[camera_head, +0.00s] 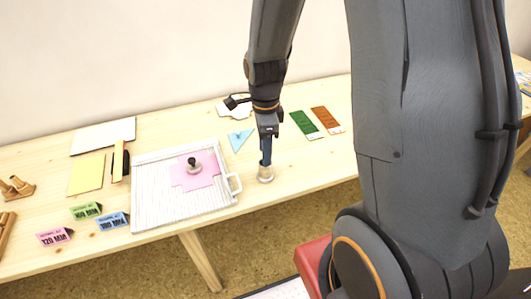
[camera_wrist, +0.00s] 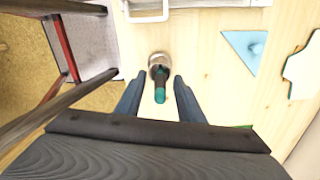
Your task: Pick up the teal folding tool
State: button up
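The teal folding tool (camera_wrist: 160,92) stands in a small round cup (camera_wrist: 158,60) in the wrist view, with a dark section and a teal end. My gripper (camera_wrist: 159,79) is open, with one finger on each side of the tool and gaps visible between. In the head view my gripper (camera_head: 266,158) points down just above the cup (camera_head: 265,175); its fingers hide the tool there. I cannot tell how deep the fingers reach along the tool.
A white slatted board (camera_head: 150,200) with a handle (camera_head: 235,183) lies left of the cup, with a pink sheet (camera_head: 205,172) and a dark-knobbed stamp (camera_head: 193,165). A light blue triangle (camera_head: 238,139) and green (camera_head: 304,122) and brown (camera_head: 323,117) cards lie behind. Table right of the cup is clear.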

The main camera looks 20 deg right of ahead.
jog(key=shift+f, duration=0.65)
grip_shut()
jog(key=shift+r, duration=0.15)
